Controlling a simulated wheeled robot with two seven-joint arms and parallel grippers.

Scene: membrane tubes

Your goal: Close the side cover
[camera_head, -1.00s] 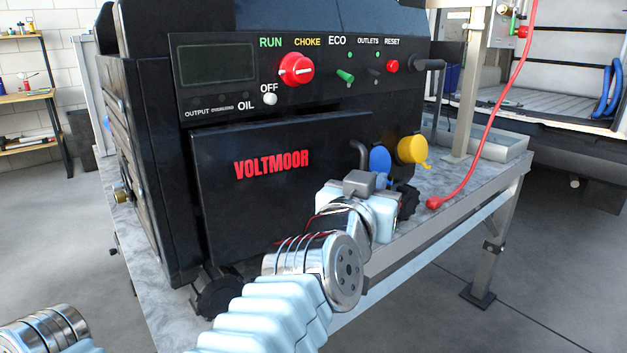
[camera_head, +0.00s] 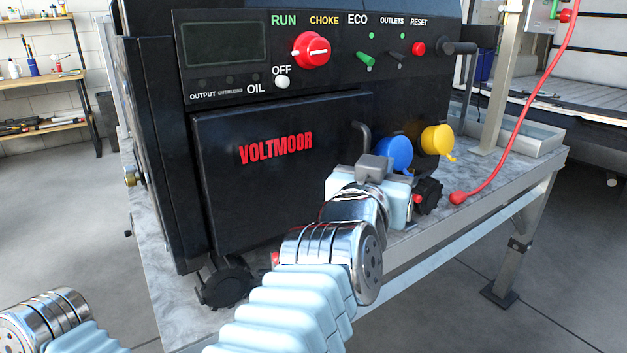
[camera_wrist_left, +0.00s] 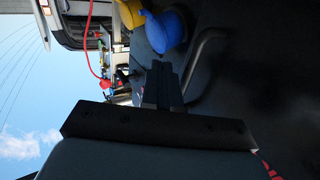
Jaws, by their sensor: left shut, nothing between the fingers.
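The black side cover (camera_head: 270,190), lettered VOLTMOOR in red, fills the front of the generator below its control panel. A thin dark gap shows along its top edge; I cannot tell how far it stands off the body. A bent dark handle (camera_head: 362,132) is near its upper right edge and also shows in the left wrist view (camera_wrist_left: 205,62). My left gripper (camera_head: 375,167) is in front of the cover's right side, just below the handle. In the left wrist view its fingers (camera_wrist_left: 165,84) are shut and empty, beside the handle. My right gripper is not in view.
A blue cap (camera_head: 395,153) and a yellow cap (camera_head: 437,139) stick out right of the handle. A red cable (camera_head: 510,165) lies at the right of the marble-look table (camera_head: 415,238). A black wheel (camera_head: 226,285) is below the cover. A shelf (camera_head: 45,80) stands far left.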

